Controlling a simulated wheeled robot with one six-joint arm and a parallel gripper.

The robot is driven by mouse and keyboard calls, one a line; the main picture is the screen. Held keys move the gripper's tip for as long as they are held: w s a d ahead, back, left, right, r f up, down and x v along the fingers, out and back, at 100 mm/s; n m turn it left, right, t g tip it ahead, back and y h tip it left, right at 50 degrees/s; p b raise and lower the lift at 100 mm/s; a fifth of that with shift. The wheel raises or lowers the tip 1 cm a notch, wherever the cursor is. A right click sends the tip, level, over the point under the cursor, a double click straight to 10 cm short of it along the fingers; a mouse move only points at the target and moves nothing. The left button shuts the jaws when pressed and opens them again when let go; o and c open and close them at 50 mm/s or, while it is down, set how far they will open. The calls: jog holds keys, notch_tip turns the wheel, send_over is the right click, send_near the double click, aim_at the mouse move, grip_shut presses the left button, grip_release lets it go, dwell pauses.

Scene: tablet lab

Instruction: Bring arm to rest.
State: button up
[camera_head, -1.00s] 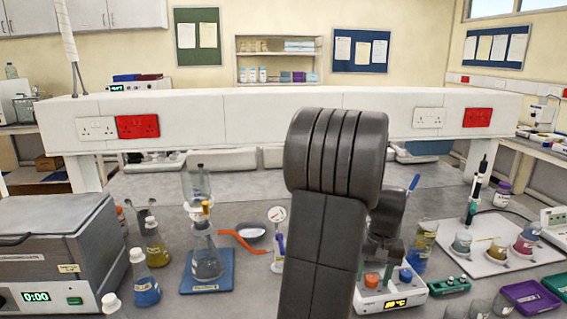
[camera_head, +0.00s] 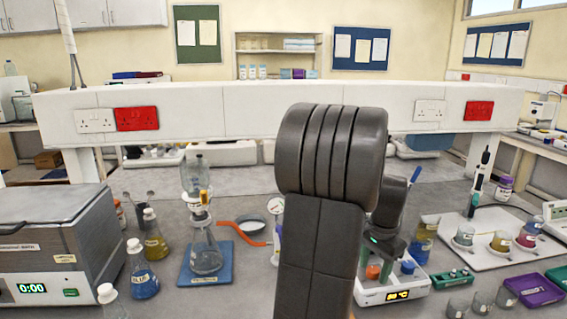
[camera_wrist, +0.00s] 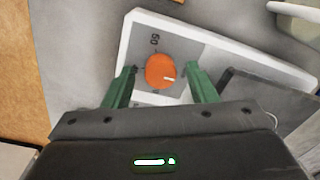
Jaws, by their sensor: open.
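My arm (camera_head: 330,200) rises dark grey in the middle of the head view, bent at a thick ribbed joint. My gripper (camera_wrist: 159,68) is open, with its green fingers spread and nothing held between them. In the wrist view the fingers point at a white device with an orange knob (camera_wrist: 161,71), which appears between the fingertips; I cannot tell whether they touch it. In the head view the gripper hangs behind my arm, over the white device (camera_head: 395,286) with orange and blue knobs, and its fingertips are mostly hidden.
A blue stand with a flask (camera_head: 206,255) is left of my arm. Bottles and a grey lab machine (camera_head: 60,240) stand further left. A white tray with beakers (camera_head: 500,262), a green rack (camera_head: 447,278) and a purple tray (camera_head: 533,290) are right.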

jog(key=m+b, duration=0.2)
jog(key=m, duration=0.2)
jog(key=shift+m, duration=0.3)
jog(key=shift+r, duration=0.65)
jog(key=shift+s+a, duration=0.1)
jog(key=shift+a, duration=0.05)
